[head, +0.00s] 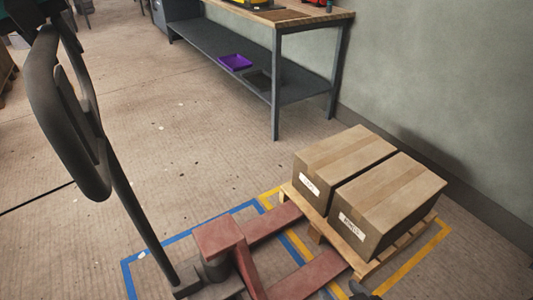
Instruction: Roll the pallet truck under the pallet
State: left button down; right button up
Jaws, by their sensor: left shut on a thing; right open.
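The red pallet truck (217,236) stands at the bottom centre, with its two forks (312,274) pointing right to the pallet. The forks meet the pallet's near side; their tips are hidden there, so how far in they reach cannot be told. The wooden pallet (325,229) carries two taped cardboard boxes (345,160). The truck's dark handle (88,160) rises to a loop at the upper left. My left gripper (30,22) is at the top left corner, partly cut off, shut on the top of the handle.
Blue floor tape (190,236) marks the area around the truck, and yellow tape (425,254) the area around the pallet. A workbench (276,85) with a purple tray (235,62) on its lower shelf stands behind. A wall runs along the right.

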pick_arm(q)
jog(key=shift+w+d+r, duration=0.25)
jog(key=shift+w+d, duration=0.1)
jog(key=shift+w, duration=0.05)
jog(key=w+d+p, duration=0.4)
jog(key=d, duration=0.3)
jog(key=shift+w+d, duration=0.3)
jog(key=shift+d, duration=0.05)
jog(key=shift+a, duration=0.15)
dwell(0.3)
